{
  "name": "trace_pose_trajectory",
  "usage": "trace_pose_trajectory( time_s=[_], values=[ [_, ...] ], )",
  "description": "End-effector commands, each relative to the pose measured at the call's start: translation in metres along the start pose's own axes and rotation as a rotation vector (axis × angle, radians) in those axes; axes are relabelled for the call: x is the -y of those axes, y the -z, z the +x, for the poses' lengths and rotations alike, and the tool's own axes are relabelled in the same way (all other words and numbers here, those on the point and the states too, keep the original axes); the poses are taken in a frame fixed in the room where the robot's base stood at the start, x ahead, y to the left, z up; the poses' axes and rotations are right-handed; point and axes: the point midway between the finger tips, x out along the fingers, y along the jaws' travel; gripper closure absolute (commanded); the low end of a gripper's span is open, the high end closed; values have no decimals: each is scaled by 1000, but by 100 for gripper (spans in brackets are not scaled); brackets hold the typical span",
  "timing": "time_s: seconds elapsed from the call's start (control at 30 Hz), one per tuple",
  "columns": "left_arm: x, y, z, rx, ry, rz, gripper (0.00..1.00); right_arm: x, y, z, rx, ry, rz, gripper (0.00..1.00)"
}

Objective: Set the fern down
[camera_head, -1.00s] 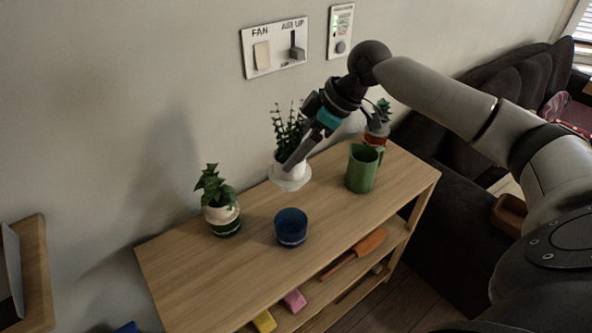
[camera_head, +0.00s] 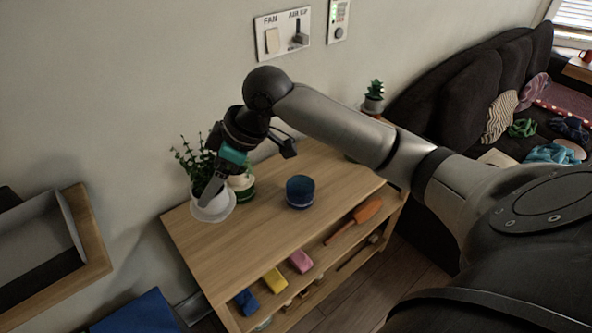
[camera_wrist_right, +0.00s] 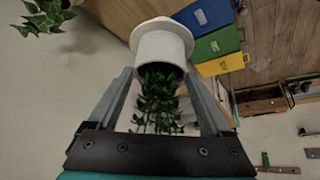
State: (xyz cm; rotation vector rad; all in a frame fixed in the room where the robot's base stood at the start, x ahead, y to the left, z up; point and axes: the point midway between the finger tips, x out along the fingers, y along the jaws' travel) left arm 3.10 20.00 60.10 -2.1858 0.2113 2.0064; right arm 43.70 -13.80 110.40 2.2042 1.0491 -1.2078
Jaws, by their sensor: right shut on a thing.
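The fern (camera_head: 192,160) stands in a white pot with a wide saucer-like base (camera_head: 212,208), over the left end of the wooden shelf top (camera_head: 262,226). My right gripper (camera_head: 210,190) is shut on the white pot. In the right wrist view, the pot (camera_wrist_right: 160,46) sits between my two fingers, with the fern's leaves (camera_wrist_right: 158,100) toward the palm. The pot looks roughly upright. I cannot tell whether its base touches the wood. My left gripper is not in view.
A green-and-white potted plant (camera_head: 243,187) stands just right of the fern, partly hidden by my gripper. A blue cup (camera_head: 300,191) stands farther right. A small succulent (camera_head: 374,96) is at the far end. My arm covers part of the shelf top.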

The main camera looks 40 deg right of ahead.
Motion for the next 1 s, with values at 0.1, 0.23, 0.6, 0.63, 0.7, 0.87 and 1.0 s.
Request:
trace_pose_trajectory(
  time_s=[0.1,0.23,0.6,0.63,0.7,0.87,1.0],
  values=[
    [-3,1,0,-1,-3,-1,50,2,2,1,-3,-2,-1,100],
    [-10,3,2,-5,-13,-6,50,2,-4,11,-1,1,3,100],
    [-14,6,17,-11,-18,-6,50,3,-57,91,0,2,4,100],
    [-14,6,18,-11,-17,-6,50,3,-60,98,-1,2,4,100],
    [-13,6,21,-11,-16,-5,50,2,-69,111,-2,0,3,100],
    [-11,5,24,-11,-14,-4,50,2,-81,130,-3,-1,1,100],
    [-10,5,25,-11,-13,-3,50,1,-84,136,-4,-2,0,100]
  ],
)
